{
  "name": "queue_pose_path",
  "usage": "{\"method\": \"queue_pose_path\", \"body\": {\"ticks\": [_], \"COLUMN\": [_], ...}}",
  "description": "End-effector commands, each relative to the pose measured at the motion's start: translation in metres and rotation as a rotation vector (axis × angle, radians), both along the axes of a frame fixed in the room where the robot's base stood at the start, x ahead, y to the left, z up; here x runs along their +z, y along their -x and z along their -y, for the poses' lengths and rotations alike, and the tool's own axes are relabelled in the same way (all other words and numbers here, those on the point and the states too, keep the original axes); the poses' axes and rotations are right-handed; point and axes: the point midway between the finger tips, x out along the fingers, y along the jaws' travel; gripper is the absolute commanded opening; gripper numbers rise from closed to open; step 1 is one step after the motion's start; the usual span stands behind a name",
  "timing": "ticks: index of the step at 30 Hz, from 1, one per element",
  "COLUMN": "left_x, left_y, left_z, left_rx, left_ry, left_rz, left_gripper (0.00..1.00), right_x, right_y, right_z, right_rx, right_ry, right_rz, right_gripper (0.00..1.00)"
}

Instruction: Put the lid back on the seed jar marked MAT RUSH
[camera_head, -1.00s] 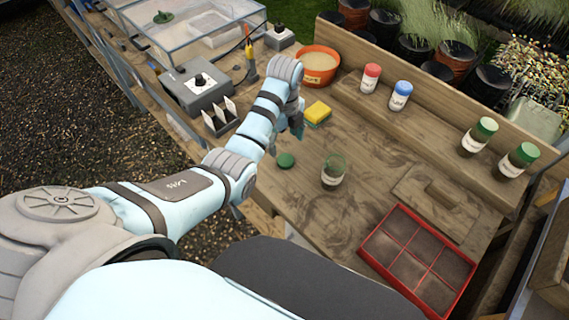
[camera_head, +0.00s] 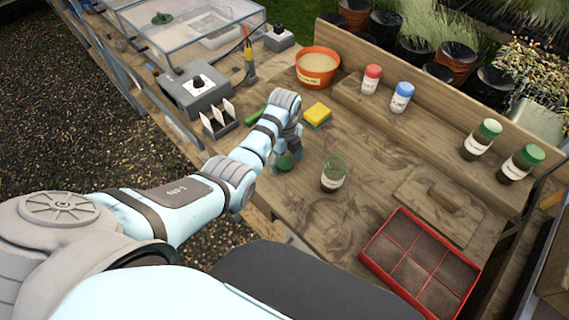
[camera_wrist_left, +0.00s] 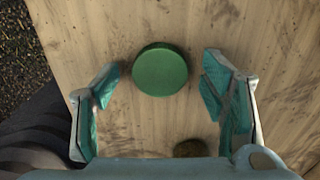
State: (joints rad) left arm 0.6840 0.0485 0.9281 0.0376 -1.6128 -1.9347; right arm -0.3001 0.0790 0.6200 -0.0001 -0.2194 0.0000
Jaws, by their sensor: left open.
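A round green lid (camera_head: 285,164) lies flat on the wooden bench. In the left wrist view the lid (camera_wrist_left: 160,70) is centred, just ahead of the space between my fingertips. A clear jar (camera_head: 333,175) with a pale label and no lid stands to its right; its lettering is too small to read. My left gripper (camera_head: 286,150) points down over the lid, partly covering it. In the wrist view my left gripper (camera_wrist_left: 157,90) is wide open and empty, touching nothing visible. A dark brown round shape (camera_wrist_left: 190,148) at the lower edge may be the jar's top. My right gripper is out of view.
A yellow sponge (camera_head: 317,112) lies behind the jar. A red tray (camera_head: 367,254) is at the front right. An orange bowl (camera_head: 316,72) and card holder (camera_head: 217,124) stand farther back.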

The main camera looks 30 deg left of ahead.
Motion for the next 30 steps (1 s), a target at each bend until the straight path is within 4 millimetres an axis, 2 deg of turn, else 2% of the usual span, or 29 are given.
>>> {"method": "queue_pose_path", "body": {"ticks": [10,15,17,30], "left_x": [-0.0013,-0.0013,-0.0012,0.0022], "left_y": [-0.0001,-0.0001,-0.0001,0.0001], "left_z": [0.0001,0.0001,0.0001,-0.0001], "left_rx": [0.0,0.0,0.0,0.0], "left_ry": [0.0,0.0,0.0,0.0], "left_rz": [0.0,0.0,0.0,0.0], "left_gripper": [0.66,0.4,0.33,0.33], "right_x": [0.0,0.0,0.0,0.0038], "right_y": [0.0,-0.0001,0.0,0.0], "right_z": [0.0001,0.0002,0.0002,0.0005], "right_rx": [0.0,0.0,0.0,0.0], "right_ry": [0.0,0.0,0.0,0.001], "right_rz": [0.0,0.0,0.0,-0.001], "right_gripper": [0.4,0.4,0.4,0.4]}}
